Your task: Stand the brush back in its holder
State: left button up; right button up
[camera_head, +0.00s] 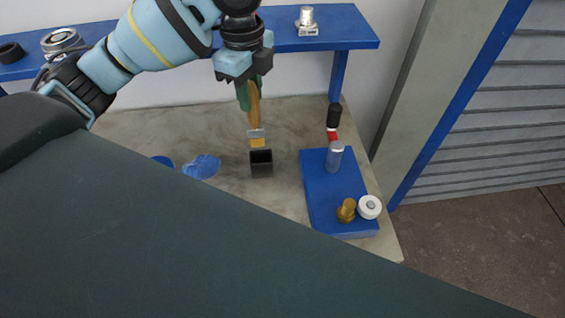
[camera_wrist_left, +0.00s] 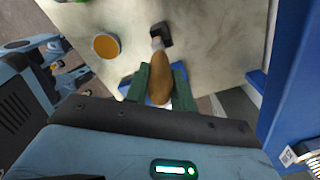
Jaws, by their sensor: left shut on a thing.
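The brush (camera_head: 255,112) has a wooden handle, a metal band and a yellowish bristle end. My left gripper (camera_head: 249,92) is shut on its handle, and the brush hangs nearly upright with bristles down. The holder (camera_head: 261,164) is a small dark square cup on the table, just below the bristle end in the head view. In the left wrist view the brush handle (camera_wrist_left: 158,80) sits between the green fingers (camera_wrist_left: 157,85), with the dark holder (camera_wrist_left: 162,33) beyond its far end. Whether the bristles touch the holder's rim cannot be told.
A blue board (camera_head: 322,205) to the right carries a grey cylinder (camera_head: 334,156), a brass fitting (camera_head: 346,210) and a white ring (camera_head: 370,207). A crumpled blue cloth (camera_head: 201,167) lies left of the holder. A blue shelf (camera_head: 340,30) runs along the back above the table.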

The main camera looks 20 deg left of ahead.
aim_at(257, 130)
pick_arm(q)
jog(key=shift+w+d, duration=0.25)
jog(key=shift+w, duration=0.05)
jog(key=shift+s+a+f, duration=0.1)
jog(key=shift+f, duration=5.05)
jog(key=o, duration=1)
notch_tip(257, 130, up, 12)
jog(key=shift+r, duration=0.15)
